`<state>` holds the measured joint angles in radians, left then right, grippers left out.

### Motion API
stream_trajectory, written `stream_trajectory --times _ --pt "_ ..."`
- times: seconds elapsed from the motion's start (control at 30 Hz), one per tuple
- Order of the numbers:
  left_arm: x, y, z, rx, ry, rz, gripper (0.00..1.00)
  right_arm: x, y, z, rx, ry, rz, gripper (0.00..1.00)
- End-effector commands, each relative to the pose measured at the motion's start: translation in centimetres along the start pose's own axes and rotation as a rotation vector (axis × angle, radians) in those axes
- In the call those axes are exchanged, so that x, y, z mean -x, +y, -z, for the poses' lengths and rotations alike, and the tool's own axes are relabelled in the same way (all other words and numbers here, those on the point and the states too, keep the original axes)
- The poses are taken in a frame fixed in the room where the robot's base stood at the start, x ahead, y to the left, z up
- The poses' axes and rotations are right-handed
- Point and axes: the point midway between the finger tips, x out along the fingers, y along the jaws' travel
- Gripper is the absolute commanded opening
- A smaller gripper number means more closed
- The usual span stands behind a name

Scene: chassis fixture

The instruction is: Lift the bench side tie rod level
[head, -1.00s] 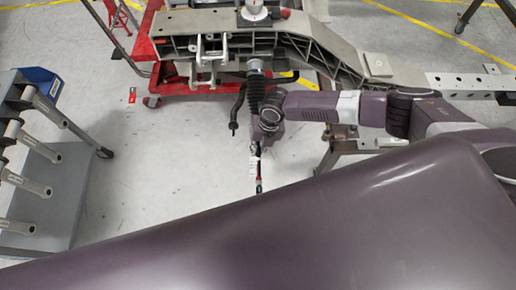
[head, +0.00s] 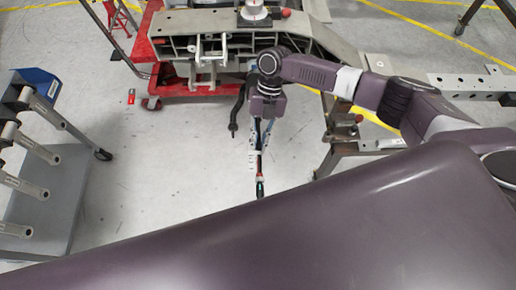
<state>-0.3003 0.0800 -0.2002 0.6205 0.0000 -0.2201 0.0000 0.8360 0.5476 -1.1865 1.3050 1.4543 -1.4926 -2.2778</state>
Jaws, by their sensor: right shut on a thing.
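My right gripper (head: 258,138) hangs under my purple wrist in the middle of the head view. It is small and dark here, and it is shut on the tie rod (head: 260,178). The thin tie rod runs toward the bottom of the picture below the gripper, with white, red and green bands near its lower end. My wrist hides its upper end toward the chassis (head: 312,35). I cannot tell from this angle whether the rod is level. My left gripper is not in view.
A curved black rod (head: 237,115) hangs from the chassis just left of my gripper. A red wheeled jack (head: 155,78) stands beneath the chassis. A grey cart with several metal arms (head: 45,205) stands at left. A metal stand (head: 345,150) is right of the gripper. Floor between cart and gripper is clear.

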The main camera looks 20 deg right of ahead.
Motion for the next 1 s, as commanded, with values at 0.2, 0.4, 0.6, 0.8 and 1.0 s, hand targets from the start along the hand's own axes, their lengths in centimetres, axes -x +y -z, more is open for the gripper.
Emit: stream_trajectory --times 0.2,0.4,0.6,0.8,1.0 --pt "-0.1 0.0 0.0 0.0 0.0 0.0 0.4 1.3 0.4 0.1 -0.002 0.016 -0.011 0.0" --pt "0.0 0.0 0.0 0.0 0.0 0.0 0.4 1.4 0.4 0.1 -0.002 0.016 -0.011 0.12" --pt "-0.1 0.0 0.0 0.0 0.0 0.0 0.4 1.1 0.3 0.1 -0.002 0.017 -0.008 0.29" --pt "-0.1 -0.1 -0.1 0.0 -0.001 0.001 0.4 0.9 0.3 0.1 -0.003 0.018 -0.007 0.29" --pt "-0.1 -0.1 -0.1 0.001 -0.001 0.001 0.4 2.3 0.2 0.1 -0.002 0.017 -0.006 0.29"
